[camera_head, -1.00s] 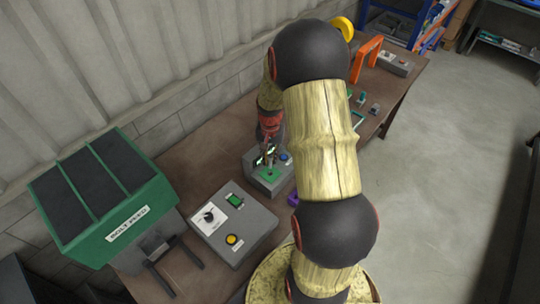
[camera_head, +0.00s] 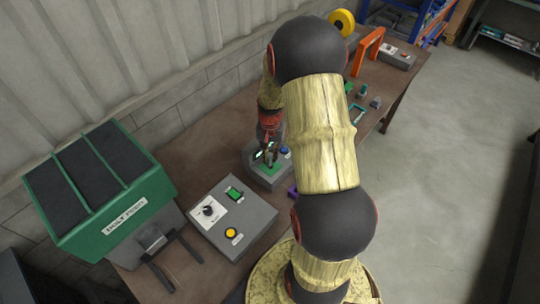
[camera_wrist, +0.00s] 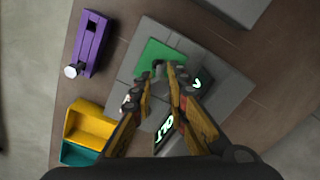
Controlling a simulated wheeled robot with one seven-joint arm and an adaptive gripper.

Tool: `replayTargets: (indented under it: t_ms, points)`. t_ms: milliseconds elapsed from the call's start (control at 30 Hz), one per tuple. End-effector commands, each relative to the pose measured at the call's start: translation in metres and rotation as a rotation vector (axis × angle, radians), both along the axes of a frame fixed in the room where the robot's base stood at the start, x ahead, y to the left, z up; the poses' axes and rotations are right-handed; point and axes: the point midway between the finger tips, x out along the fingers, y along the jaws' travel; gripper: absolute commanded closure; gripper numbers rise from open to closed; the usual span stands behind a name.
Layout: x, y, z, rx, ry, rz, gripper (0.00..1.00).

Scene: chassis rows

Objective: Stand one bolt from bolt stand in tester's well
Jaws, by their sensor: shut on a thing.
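My gripper (camera_wrist: 160,72) is shut on a small grey bolt (camera_wrist: 158,65), mostly hidden between the fingers, over the plate. My gripper also shows in the head view (camera_head: 268,157), low over the tester. The well is hidden by the fingers and bolt; I cannot tell how deep the bolt sits. A purple stand (camera_wrist: 91,42) with a pale round bolt head is at upper left.
Yellow (camera_wrist: 92,122) and teal (camera_wrist: 76,154) bins lie left of the tester in the wrist view. A grey control box (camera_head: 232,220) and a green bolt-feed hopper (camera_head: 98,190) stand nearer in the head view. An orange arch (camera_head: 367,51) stands at the bench's far end.

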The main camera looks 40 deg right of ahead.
Motion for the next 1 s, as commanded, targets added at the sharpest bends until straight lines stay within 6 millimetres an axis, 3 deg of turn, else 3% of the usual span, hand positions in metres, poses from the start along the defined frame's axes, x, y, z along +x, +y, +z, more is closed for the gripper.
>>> replayTargets:
  t_ms: [467,1000]
  points:
    - [0.0,0.0,0.0,0.0,0.0,0.0,1.0]
    - [0.0,0.0,-0.014,0.0,0.0,0.0,1.0]
